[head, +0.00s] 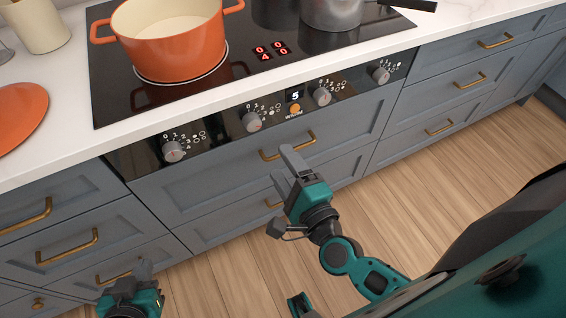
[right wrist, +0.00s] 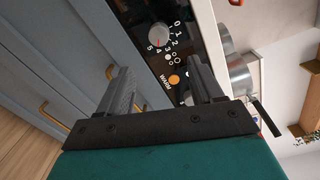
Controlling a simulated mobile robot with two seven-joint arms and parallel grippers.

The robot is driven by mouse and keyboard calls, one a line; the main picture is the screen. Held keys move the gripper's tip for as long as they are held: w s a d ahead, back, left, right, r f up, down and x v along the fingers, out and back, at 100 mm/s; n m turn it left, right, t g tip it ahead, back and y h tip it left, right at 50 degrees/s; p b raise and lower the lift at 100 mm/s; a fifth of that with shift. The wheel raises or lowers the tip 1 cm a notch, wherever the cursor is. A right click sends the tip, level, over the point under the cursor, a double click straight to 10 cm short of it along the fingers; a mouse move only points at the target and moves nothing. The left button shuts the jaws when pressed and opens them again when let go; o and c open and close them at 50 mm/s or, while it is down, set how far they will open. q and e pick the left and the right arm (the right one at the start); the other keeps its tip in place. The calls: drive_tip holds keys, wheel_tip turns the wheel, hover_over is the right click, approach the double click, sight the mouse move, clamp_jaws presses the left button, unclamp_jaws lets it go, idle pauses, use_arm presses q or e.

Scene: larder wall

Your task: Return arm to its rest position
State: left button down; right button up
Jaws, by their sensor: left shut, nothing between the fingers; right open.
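My right gripper (head: 284,168) is in front of the grey drawer fronts below the control panel. Its two fingers are apart, and nothing shows between them in the head view. In the right wrist view, my right gripper (right wrist: 162,78) is open and empty, with the control panel (right wrist: 150,30) and a knob (right wrist: 158,35) beyond its fingers. My left gripper (head: 143,270) is low at the bottom left of the head view, in front of the lower drawers. It is shut and empty, with its wrist partly cut off by the frame edge.
The black cooktop (head: 240,85) holds an orange pot (head: 175,50) and a steel pan (head: 332,12). An orange disc (head: 15,118) and a cream container (head: 36,25) stand on the white counter. Brass handles (head: 287,146) stick out near my right gripper. Wooden floor (head: 430,190) is open.

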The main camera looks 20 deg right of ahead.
idle(0.3)
drive_tip(key=s+d+f+n+g+p, duration=0.1)
drive_tip(key=s+f+n+g, duration=0.1)
drive_tip(key=n, duration=0.9)
drive_tip(key=s+d+f+n+g+p, duration=0.1)
drive_tip(key=f+n+g, duration=0.3)
drive_tip(key=n, duration=0.8)
drive_tip(key=shift+s+d+f+g+y, duration=0.3)
drive_tip(key=shift+s+f+y, duration=0.1)
drive_tip(key=shift+s+f, duration=0.4)
